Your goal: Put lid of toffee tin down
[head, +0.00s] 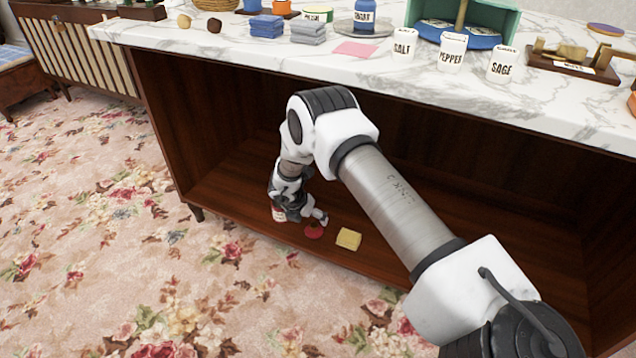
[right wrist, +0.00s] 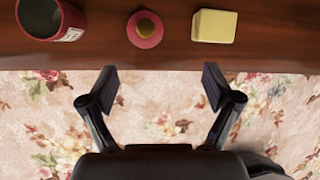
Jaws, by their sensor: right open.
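The toffee tin's lid (head: 314,232), a small red disc with a gold knob, lies on the wooden bottom board of the cabinet. In the right wrist view the lid (right wrist: 145,29) lies knob up, apart from the things on either side. The tin (right wrist: 50,17), dark red with a pale label, stands open to the left of it; in the head view the tin (head: 279,214) is partly hidden by my arm. My right gripper (right wrist: 158,88) is open and empty, its fingers spread short of the board's front edge, with nothing between them. My left gripper is not in view.
A yellow block (head: 349,239) lies right of the lid. The marble counter (head: 200,45) overhangs the cabinet and holds salt (head: 404,43), pepper (head: 452,50) and sage (head: 503,66) jars. The board is clear to the right of the block; flowered carpet (head: 100,220) lies in front.

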